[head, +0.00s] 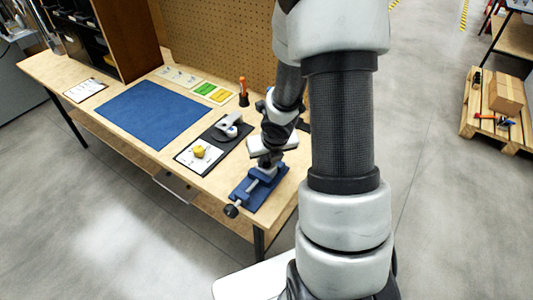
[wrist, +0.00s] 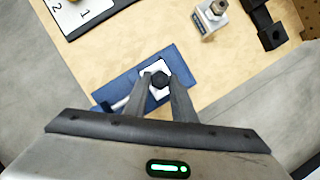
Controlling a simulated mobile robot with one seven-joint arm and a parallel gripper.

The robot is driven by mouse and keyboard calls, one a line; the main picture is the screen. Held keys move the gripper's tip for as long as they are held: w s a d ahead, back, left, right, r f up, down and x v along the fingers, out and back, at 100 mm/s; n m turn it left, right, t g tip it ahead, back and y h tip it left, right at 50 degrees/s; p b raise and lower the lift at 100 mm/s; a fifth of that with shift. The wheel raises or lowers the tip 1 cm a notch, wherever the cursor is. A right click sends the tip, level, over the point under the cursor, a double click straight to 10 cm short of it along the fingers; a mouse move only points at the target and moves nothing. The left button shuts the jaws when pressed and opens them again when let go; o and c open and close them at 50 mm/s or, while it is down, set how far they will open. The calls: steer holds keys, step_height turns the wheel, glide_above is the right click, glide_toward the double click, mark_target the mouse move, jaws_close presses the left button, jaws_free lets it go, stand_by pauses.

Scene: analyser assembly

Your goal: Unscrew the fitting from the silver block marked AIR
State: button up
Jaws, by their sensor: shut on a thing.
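In the wrist view my gripper (wrist: 160,82) is shut on a dark round fitting (wrist: 160,79). The fitting sits over a pale silver block (wrist: 157,66) between the jaws of a blue vise (wrist: 122,88). I cannot read any AIR mark, and the fingers hide part of the block. In the head view the blue vise (head: 246,197) stands at the bench's right front end, with my gripper (head: 266,167) pointing down over it. The fitting is hidden there. A second silver block (wrist: 211,16) with a brownish fitting on top stands on the bench.
A black-and-white numbered mat (head: 184,159) holds a yellow piece (head: 199,152) and a grey part (head: 229,126). A blue mat (head: 150,110) lies empty at left. An orange-handled screwdriver (head: 243,88) stands near the pegboard (head: 215,40). Black parts (wrist: 268,30) lie beyond the vise.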

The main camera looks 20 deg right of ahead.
steer(key=shift+n+y+p, duration=0.3)
steer(key=shift+n+p, duration=0.05)
steer(key=shift+n, duration=0.35)
steer(key=shift+r, duration=0.15)
steer(key=shift+d+r+n+p, duration=0.1)
steer(key=shift+n+p, duration=0.2)
steer(key=shift+p, duration=0.4)
steer(key=shift+n+y+p, duration=0.3)
steer(key=shift+n+p, duration=0.2)
steer(key=shift+n+y+p, duration=0.3)
steer(key=shift+n+p, duration=0.4)
steer(key=shift+p, duration=0.05)
steer(key=shift+w+f+n, duration=0.1)
steer(key=shift+f+n, duration=0.1)
steer(key=shift+n, duration=0.3)
steer(key=shift+p, duration=0.3)
